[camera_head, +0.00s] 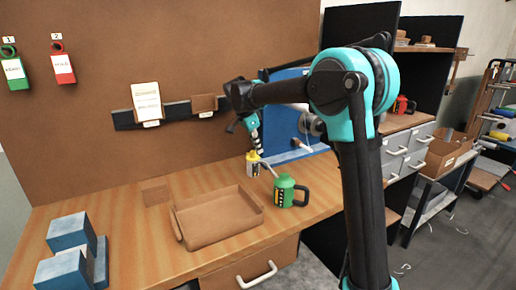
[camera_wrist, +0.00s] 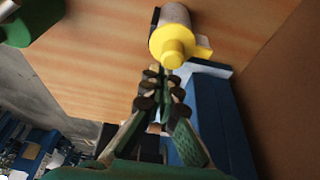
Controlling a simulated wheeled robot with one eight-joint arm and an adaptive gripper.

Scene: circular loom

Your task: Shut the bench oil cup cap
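The bench oil cup (camera_head: 253,168) is a small pale cylinder with yellow on top, standing at the back of the wooden bench near the blue machine. I cannot tell how far the cap is open. My gripper (camera_head: 259,151) points down just above and beside the cup. In the wrist view its fingertips (camera_wrist: 162,77) are close together, empty, just short of the cap.
A green oil can (camera_head: 286,193) with a spout stands in front of the cup. The blue machine (camera_head: 291,118) is right behind my gripper. A brown tray (camera_head: 218,238) and blue blocks (camera_head: 68,232) lie to the left.

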